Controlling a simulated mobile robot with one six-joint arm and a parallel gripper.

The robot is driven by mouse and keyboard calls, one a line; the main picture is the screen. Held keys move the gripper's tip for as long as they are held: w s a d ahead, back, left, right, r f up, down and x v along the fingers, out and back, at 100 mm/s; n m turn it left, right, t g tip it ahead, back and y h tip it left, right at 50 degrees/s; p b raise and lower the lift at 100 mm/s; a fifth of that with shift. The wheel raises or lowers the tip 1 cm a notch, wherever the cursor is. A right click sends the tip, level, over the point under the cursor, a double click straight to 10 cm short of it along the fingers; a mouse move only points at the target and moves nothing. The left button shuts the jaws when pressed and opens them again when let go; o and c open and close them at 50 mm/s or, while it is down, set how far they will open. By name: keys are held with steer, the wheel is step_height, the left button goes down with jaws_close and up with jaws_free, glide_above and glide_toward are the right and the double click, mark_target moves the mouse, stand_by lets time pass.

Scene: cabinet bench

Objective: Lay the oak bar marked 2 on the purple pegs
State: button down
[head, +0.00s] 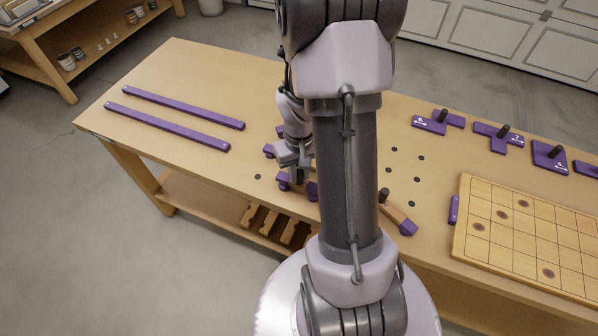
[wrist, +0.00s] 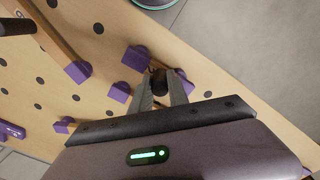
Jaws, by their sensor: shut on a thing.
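My gripper (wrist: 160,88) is shut on a dark upright knob (wrist: 159,76). In the head view my gripper (head: 297,176) is low over the bench, partly behind my arm. What lies under the knob is mostly hidden, and I cannot read a 2 there. Purple pegs (wrist: 137,57) and (wrist: 120,91) are close beside the fingertips; purple blocks also show around the gripper in the head view (head: 283,181). Another oak bar (head: 397,214), with a dark knob (head: 385,194), lies right of my arm, its near end at a purple block (head: 408,229).
Two long purple strips (head: 183,108) and (head: 168,126) lie on the bench's left side. Purple pieces with dark knobs (head: 438,121) stand at the right, behind a gridded board (head: 520,245). Dark round holes (head: 412,181) dot the bench. The bench's front edge is close to my gripper.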

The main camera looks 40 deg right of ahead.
steer(key=shift+f+b, duration=0.45)
stand_by(0.7)
steer(key=shift+f+b, duration=0.4)
steer(key=shift+f, duration=0.05)
steer(key=shift+f, duration=0.2)
stand_by(0.7)
steer(key=c, duration=1.2)
jaws_free()
steer(key=shift+o, duration=0.3)
steer(key=o, duration=0.3)
steer(key=shift+o, duration=0.2)
steer(key=shift+r, duration=0.1)
